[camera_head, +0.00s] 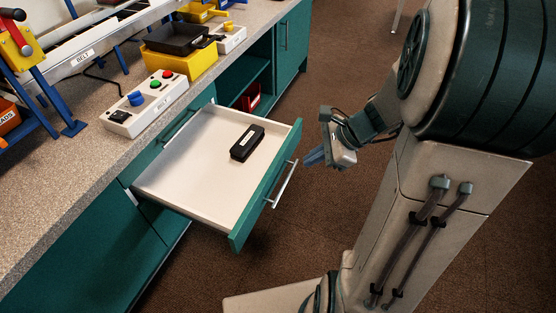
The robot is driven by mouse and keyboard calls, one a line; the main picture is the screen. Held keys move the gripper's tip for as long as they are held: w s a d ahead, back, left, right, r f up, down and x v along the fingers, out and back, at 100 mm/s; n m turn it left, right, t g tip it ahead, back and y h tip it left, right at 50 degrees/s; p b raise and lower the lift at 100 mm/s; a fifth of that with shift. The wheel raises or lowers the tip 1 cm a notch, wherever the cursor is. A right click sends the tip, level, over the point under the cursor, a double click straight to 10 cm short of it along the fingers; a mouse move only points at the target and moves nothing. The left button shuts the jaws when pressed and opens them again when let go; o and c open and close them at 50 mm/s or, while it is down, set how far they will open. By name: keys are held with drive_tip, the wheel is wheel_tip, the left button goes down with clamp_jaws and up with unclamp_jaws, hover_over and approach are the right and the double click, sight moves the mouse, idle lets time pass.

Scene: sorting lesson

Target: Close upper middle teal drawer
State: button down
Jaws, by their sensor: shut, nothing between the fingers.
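The teal drawer (262,196) is pulled out from the counter. Its white inside (200,165) is in plain view, with a black box-shaped object (247,142) with a pale label lying in it towards the back right. A silver bar handle (284,184) is on its teal front. My gripper (309,160) is in front of the drawer, a little right of the handle's upper end, with its blue fingers shut and empty. The fingers point left towards the drawer front and look apart from it.
The speckled counter (70,190) runs along the left. On it are a control box (147,103), a yellow block (182,60) with a black tray (180,40), and a belt frame (90,50). An open teal shelf (255,85) holds a red item (249,100). Brown floor (340,50) lies clear beyond.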

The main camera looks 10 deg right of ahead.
drive_tip(key=w+d+f+m+t+b, duration=0.2)
drive_tip(key=w+d+f+m+b, duration=0.15)
drive_tip(key=f+m, duration=0.3)
drive_tip(key=b, duration=0.6)
approach(275, 171)
drive_tip(key=shift+n, duration=0.35)
drive_tip(key=x, duration=0.5)
drive_tip(key=shift+s+d+f, duration=0.15)
drive_tip(key=shift+f, duration=0.25)
drive_tip(key=shift+w+a+r, duration=0.1)
drive_tip(key=shift+w+a, duration=0.15)
drive_tip(key=shift+a, duration=0.1)
